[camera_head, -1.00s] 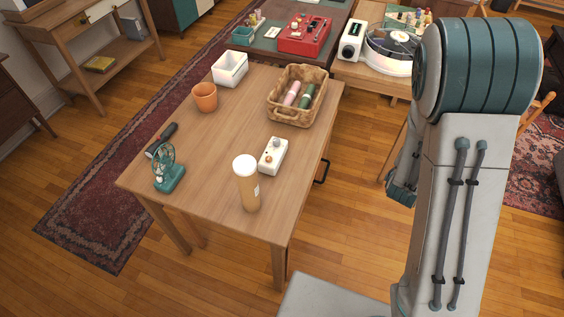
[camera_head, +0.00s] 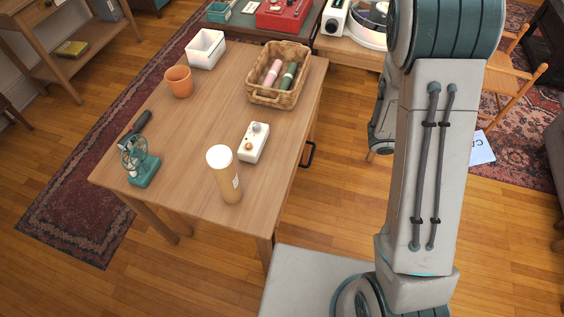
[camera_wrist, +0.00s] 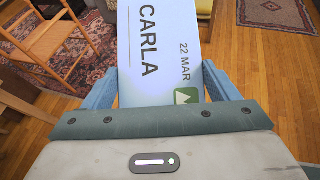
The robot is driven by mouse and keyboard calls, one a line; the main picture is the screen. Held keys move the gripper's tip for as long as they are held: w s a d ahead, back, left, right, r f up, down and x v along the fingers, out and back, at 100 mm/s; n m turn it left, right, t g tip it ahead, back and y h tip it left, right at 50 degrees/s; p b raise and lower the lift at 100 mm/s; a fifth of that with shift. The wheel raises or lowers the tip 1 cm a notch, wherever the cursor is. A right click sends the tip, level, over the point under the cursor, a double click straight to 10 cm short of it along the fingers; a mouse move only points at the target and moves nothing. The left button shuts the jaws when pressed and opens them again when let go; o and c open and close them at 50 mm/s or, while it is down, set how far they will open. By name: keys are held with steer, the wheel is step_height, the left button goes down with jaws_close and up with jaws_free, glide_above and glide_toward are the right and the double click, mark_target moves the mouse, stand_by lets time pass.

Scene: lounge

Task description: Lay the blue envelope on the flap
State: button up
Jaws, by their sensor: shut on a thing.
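My gripper (camera_wrist: 160,88) shows in the wrist view with its blue fingers on either side of a pale bluish-white envelope (camera_wrist: 165,50). It is shut on the envelope, which sticks out ahead of the fingers. The envelope bears the words CARLA and 22 MAR and a green mark with a white triangle. In the head view a corner of the envelope (camera_head: 482,150) shows to the right of my arm, which hides my gripper. I cannot make out a flap in either view.
A wooden chair (camera_head: 510,80) stands at right. Open floor (camera_wrist: 245,75) shows in the wrist view.

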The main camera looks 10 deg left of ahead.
steer(key=s+d+f+m+g+y+b, duration=0.1)
steer(key=s+f+m+g, duration=0.1)
steer(key=s+m+g, duration=0.4)
steer(key=s+f+m+g+y+b, duration=0.1)
steer(key=s+f+m+g, duration=0.3)
steer(key=s, duration=0.4)
steer(key=s+a+f+m+g+y, duration=0.2)
steer(key=s+a+m+g+y, duration=0.3)
steer(key=s+m+g, duration=0.1)
step_height(320, 180, up, 6)
steer(key=f+m+t+y+b, duration=0.1)
steer(key=m+t+y+b, duration=0.7)
steer(key=m+t+y, duration=1)
glide_above(282, 165)
steer(key=m+g+y, duration=0.1)
steer(key=m+g, duration=0.3)
steer(key=m, duration=0.2)
step_height(282, 165, down, 9)
steer(key=shift+f+b, duration=0.1)
steer(key=shift+b, duration=1.15)
